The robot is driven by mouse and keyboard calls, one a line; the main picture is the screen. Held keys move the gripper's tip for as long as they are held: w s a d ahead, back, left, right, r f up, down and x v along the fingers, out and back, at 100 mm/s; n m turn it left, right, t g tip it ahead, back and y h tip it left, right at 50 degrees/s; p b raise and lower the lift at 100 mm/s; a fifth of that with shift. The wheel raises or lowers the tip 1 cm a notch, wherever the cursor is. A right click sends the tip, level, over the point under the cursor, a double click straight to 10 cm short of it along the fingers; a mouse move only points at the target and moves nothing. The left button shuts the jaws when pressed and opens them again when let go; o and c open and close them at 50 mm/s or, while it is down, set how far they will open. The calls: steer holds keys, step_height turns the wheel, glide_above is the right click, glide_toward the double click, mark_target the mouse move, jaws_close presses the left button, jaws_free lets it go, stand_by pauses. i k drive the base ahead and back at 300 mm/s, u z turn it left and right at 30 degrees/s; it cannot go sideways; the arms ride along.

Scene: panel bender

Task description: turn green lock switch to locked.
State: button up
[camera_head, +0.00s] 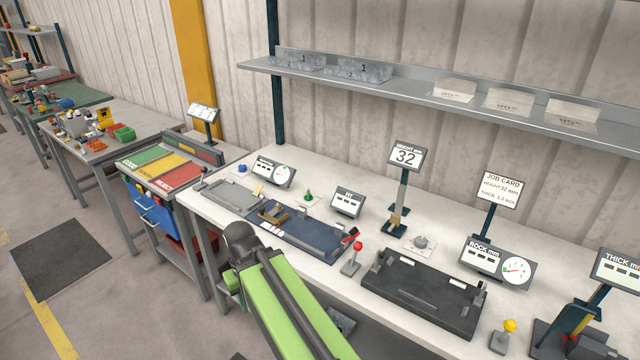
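A small green switch knob (308,196) stands on a pale plate on the white bench, between the gauge box on its left and the "FIT" display on its right. It is too small to tell which way it is turned or to read any marks. My green and grey arm reaches in from the bottom of the picture, in front of the bench and below the switch. Its grey joint is left of and nearer than the switch, apart from it. My gripper cannot be made out.
A blue fixture (305,229) lies just in front of the switch, with a red-knobbed lever (353,257) to its right. The gauge box (273,172) and the FIT display (346,203) flank the switch. A black fixture (424,290) lies further right. A shelf (430,93) runs above.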

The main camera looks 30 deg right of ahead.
mark_target(308, 197)
steer(key=u, duration=0.2)
steer(key=i, duration=0.9)
steer(key=u, duration=0.55)
